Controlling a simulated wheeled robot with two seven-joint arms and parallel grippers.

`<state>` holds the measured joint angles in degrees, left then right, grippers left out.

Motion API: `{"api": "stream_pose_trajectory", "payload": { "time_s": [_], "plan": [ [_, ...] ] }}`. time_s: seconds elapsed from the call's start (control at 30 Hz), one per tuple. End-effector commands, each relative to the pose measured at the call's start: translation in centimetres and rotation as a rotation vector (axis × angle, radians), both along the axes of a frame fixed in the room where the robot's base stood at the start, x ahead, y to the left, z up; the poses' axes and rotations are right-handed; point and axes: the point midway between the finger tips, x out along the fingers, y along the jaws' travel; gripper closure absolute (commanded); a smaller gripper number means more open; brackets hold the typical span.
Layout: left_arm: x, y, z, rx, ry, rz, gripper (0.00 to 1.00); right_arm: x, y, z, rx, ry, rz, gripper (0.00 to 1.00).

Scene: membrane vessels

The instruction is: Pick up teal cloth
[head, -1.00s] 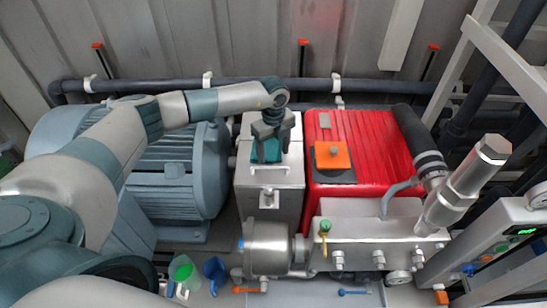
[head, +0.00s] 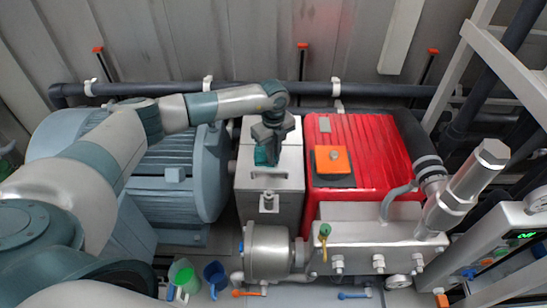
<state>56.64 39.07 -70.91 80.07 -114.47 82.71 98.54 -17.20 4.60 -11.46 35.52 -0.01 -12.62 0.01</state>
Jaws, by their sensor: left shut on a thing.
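The teal cloth (head: 262,157) is a small dark teal piece in the head view, at the fingertips of my left gripper (head: 266,150). The gripper points down over the grey metal box (head: 285,183) and is shut on the cloth. Part of the cloth is hidden by the fingers. I cannot tell whether the cloth still touches the box top. My right gripper is not in view.
A red ribbed pump (head: 385,160) with an orange block (head: 331,159) stands right of the box. A large blue-grey motor (head: 180,195) stands to its left. Green (head: 183,273) and blue (head: 214,272) cups stand at the bottom. A dark pipe (head: 240,86) runs behind.

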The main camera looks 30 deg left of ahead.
Motion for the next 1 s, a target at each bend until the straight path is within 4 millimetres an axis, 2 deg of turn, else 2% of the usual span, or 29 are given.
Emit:
{"api": "stream_pose_trajectory", "payload": {
  "time_s": [0.03, 0.1, 0.6, 0.73, 1.0],
  "plan": [
    [0.1, 0.0, 1.3, -0.001, -0.002, 0.000, 1.00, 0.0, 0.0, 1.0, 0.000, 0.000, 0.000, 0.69],
    [0.0, 0.0, 2.4, -0.001, -0.002, 0.000, 1.00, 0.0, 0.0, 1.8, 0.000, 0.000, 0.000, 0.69],
    [0.1, 0.0, 10.4, 0.000, -0.002, 0.001, 1.00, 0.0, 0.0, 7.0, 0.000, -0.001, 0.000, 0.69],
    [0.0, 0.0, 11.2, 0.001, 0.000, 0.001, 1.00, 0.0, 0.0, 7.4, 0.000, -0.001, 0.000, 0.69],
    [0.0, 0.0, 11.2, 0.000, 0.000, 0.001, 1.00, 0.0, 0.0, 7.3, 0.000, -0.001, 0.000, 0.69]
  ]
}}
